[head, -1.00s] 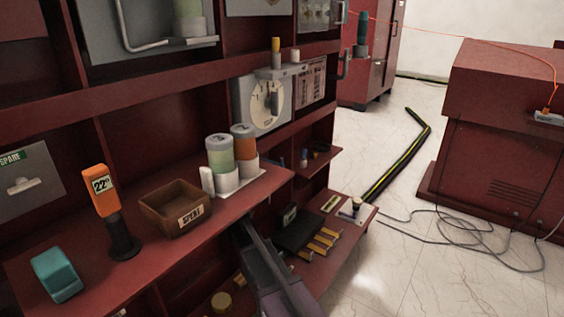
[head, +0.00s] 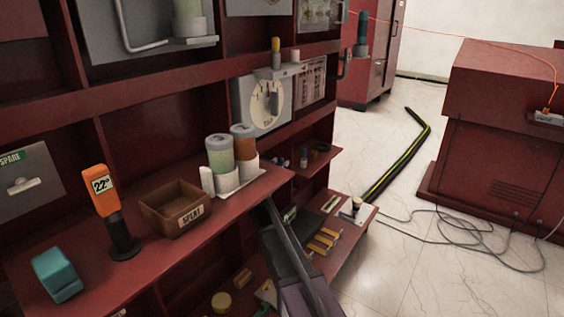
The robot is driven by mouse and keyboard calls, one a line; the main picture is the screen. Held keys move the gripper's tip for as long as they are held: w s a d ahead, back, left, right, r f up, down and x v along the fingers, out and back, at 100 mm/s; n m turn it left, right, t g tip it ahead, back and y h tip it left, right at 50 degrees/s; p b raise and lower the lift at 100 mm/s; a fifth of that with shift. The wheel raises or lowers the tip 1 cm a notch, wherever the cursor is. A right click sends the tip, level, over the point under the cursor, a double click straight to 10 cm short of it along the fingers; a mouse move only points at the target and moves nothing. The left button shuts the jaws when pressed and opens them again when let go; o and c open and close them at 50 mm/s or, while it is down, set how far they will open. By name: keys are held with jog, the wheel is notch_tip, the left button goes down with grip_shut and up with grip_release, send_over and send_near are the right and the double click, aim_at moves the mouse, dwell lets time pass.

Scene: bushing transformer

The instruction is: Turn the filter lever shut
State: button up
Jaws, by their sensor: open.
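No part in view is clearly marked as the filter lever, so I cannot tell which one it is. Two upright canisters, one green-banded (head: 220,153) and one orange-banded (head: 243,143), stand in a white holder at the shelf's right end. A white upright tab (head: 207,180) is at the holder's left side. Behind them a grey panel has a pale round dial with a dark upright pointer (head: 273,101). A small dark handle (head: 345,63) sticks out at the upper right of the rack.
On the red shelf stand a brown bin labelled SPENT (head: 177,209), an orange meter reading 22 (head: 107,205) and a teal block (head: 57,274). A lower ledge holds several brass-coloured bars (head: 322,240). A black-yellow cable cover (head: 400,160) and loose grey cables lie on the otherwise open floor.

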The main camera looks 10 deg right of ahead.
jog(key=shift+x, duration=0.9)
grip_shut()
